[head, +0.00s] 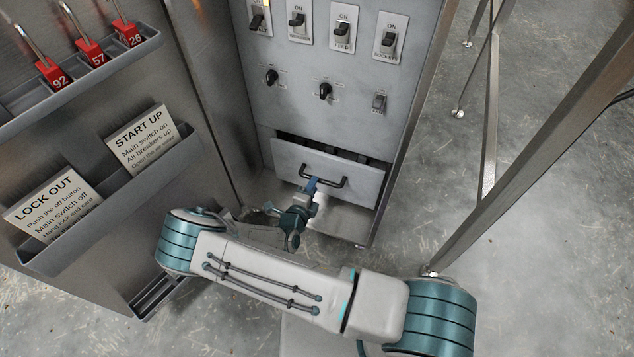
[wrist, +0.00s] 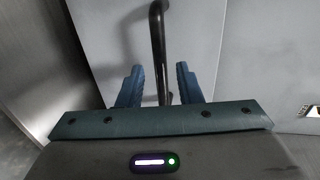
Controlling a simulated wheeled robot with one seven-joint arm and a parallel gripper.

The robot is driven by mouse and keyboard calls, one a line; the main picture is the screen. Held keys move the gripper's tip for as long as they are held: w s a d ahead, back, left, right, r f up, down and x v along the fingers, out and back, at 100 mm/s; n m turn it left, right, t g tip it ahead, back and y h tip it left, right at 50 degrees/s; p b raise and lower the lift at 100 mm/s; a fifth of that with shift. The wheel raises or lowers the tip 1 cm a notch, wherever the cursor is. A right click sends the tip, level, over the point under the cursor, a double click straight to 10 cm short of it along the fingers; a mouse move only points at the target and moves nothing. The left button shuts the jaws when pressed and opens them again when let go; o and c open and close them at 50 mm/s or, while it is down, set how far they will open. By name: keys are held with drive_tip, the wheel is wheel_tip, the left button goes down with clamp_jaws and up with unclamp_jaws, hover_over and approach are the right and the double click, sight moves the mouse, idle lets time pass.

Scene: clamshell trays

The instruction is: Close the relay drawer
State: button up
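The relay drawer (head: 310,168) is a grey front low in the cabinet, pulled partly out, with a dark gap above it showing its inside. Its black bar handle (head: 322,179) runs across the front; in the wrist view the handle (wrist: 157,45) stands between my fingers. My gripper (head: 312,184) is at the drawer front, at the handle. In the wrist view my gripper (wrist: 160,85) has its two blue fingers apart, one on each side of the handle, with visible space around the bar. I cannot tell whether the fingertips touch the drawer front.
The cabinet panel (head: 310,90) above carries switches and knobs. The open cabinet door (head: 100,180) at left holds red padlocks (head: 92,50) and cards (head: 142,138) in trays. A metal frame leg (head: 530,130) stands at right. Floor between cabinet and frame is clear.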

sight(322, 170)
drive_tip(key=shift+b+x, duration=0.5)
drive_tip(key=shift+x, duration=1.65)
clamp_jaws()
drive_tip(key=shift+w+d+r+p, duration=0.1)
drive_tip(key=shift+w+d+p, duration=0.2)
drive_tip(key=shift+w, duration=0.75)
drive_tip(key=shift+w+d+r+p, duration=0.1)
drive_tip(key=shift+w+d, duration=0.25)
drive_tip(key=shift+w, duration=0.7)
unclamp_jaws()
drive_tip(key=shift+d+f, duration=0.1)
drive_tip(key=shift+f, duration=0.05)
